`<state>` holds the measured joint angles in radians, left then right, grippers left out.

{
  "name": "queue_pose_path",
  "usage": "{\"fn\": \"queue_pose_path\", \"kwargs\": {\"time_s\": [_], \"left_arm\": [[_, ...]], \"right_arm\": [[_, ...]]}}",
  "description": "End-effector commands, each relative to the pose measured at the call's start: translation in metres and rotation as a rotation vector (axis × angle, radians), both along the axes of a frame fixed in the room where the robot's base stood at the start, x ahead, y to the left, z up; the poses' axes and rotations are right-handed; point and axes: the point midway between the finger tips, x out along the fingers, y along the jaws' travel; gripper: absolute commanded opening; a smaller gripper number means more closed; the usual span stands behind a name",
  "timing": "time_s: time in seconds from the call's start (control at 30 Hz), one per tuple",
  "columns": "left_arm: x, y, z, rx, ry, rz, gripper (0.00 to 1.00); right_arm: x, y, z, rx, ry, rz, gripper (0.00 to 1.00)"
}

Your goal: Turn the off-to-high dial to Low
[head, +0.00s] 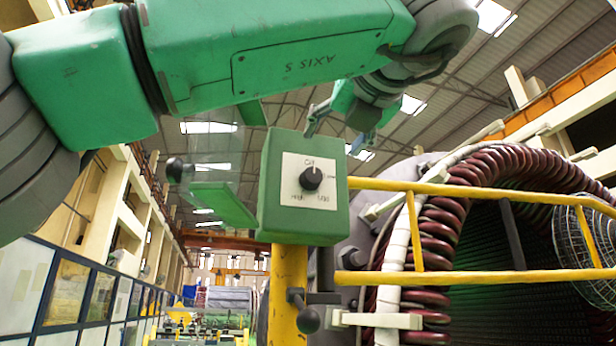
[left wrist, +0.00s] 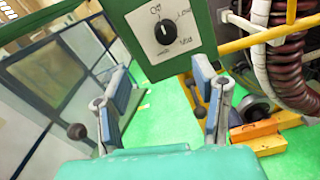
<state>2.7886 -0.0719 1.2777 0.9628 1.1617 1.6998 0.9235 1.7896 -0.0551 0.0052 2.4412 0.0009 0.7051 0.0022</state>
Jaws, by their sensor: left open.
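A green control box (head: 265,225) stands on a yellow post in the head view. Its white plate carries a black round dial (head: 311,178), whose white mark points up near Off. The dial also shows at the top of the left wrist view (left wrist: 165,33), with Off, Low and other labels around it. A clear cover (head: 205,150) with a black ball knob (head: 175,170) stands open at the box's left. My left gripper (head: 340,128) is above the box, open and empty. In the left wrist view its fingers (left wrist: 162,76) are apart, below the dial and not touching it.
Yellow rails (head: 480,277) run right from the box in front of the large stator with dark red coils (head: 435,235). A black lever ball (head: 308,319) sits on the post below the box. Wall panels (head: 60,290) line the left.

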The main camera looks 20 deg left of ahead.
Motion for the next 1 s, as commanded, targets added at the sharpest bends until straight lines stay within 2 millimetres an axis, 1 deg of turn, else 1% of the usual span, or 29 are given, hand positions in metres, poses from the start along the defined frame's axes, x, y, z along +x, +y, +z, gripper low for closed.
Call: {"fn": "queue_pose_path", "kwargs": {"time_s": [0.07,0.17,0.37,0.5,0.6,0.7,0.8,1.0], "left_arm": [[0.002,0.001,0.002,-0.015,0.001,-0.001,0.54],[0.013,0.008,0.002,-0.014,0.003,0.000,0.54],[0.044,0.036,0.003,-0.015,0.001,0.001,0.54],[0.068,0.058,0.004,-0.017,0.000,0.001,0.54],[0.084,0.068,0.003,-0.016,0.000,0.001,0.54],[0.096,0.073,0.003,-0.013,0.000,0.001,0.54],[0.104,0.074,0.003,-0.009,-0.002,-0.001,0.54],[0.109,0.073,0.002,-0.006,-0.003,-0.001,0.54]], "right_arm": [[0.000,0.000,0.002,0.000,0.000,0.000,0.00],[0.000,0.000,0.004,0.000,0.000,-0.001,0.00],[0.000,0.000,0.015,-0.001,0.000,-0.001,0.00],[0.000,0.000,0.024,-0.001,0.000,-0.001,0.00],[0.000,0.000,0.029,0.000,0.000,-0.001,0.00],[0.000,0.000,0.033,0.000,0.000,0.000,0.00],[0.000,0.000,0.036,0.000,0.000,0.000,0.00],[0.000,0.000,0.037,0.000,0.000,0.000,0.00]]}}
